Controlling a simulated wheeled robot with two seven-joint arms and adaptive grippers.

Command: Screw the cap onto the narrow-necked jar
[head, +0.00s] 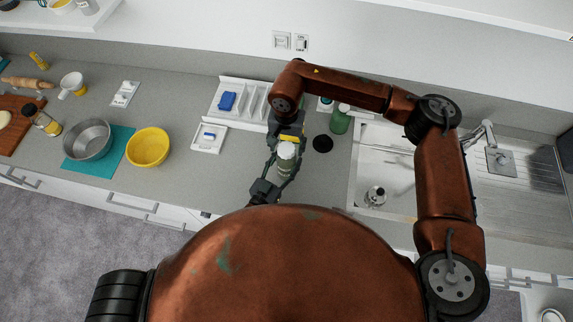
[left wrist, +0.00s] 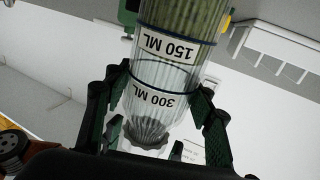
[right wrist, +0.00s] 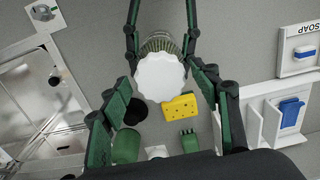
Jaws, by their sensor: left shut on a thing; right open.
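The clear narrow-necked jar (left wrist: 170,60), marked "150 ML" and "300 ML", has greenish contents. My left gripper (head: 284,173) is shut on it and holds it up above the counter. The white scalloped cap (right wrist: 160,77) sits at the jar's top, and it also shows in the head view (head: 287,150). In the left wrist view its underside shows grey at the jar's narrow end. How well cap and neck meet is unclear. My right gripper (right wrist: 163,84) is open, with its fingers on either side of the cap. It hides part of the jar.
A black disc (head: 322,144), a green bottle (head: 340,121) and a yellow sponge (right wrist: 180,107) lie beyond the jar. The sink (head: 395,170) is to the right. A white rack (head: 233,112), a soap dish (head: 208,139) and a yellow bowl (head: 148,148) stand left.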

